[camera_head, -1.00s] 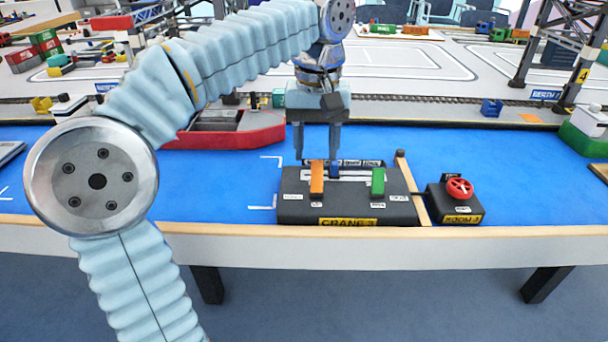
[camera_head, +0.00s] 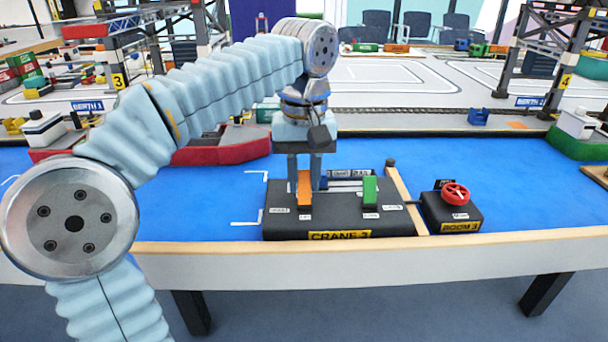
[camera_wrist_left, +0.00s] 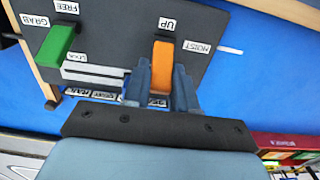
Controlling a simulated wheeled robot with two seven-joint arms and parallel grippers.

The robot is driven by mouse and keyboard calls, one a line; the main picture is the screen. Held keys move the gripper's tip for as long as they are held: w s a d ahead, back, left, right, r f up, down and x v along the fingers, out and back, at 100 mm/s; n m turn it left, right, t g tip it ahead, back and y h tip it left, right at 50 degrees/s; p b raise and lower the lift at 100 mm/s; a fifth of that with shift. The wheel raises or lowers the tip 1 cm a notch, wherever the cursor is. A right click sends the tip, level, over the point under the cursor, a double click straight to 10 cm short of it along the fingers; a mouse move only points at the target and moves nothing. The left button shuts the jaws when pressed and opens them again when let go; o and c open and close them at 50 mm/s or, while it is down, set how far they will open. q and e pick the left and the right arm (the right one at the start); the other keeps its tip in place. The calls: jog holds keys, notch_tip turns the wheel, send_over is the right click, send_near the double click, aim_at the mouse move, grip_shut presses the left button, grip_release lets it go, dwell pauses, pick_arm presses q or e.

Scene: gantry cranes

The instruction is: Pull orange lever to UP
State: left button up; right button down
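The orange lever (camera_head: 304,187) stands on the left part of the dark CRANE 3 control box (camera_head: 340,221), which lies on the blue table. My right gripper is not in view.
A green lever (camera_head: 370,190) stands to the right on the same box. A wooden strip (camera_head: 400,195) separates it from the BOOM 3 box with a red wheel (camera_head: 456,194). A red boat (camera_head: 225,147) lies behind at the left.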

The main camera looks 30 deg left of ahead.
pick_arm(q)
grip_shut()
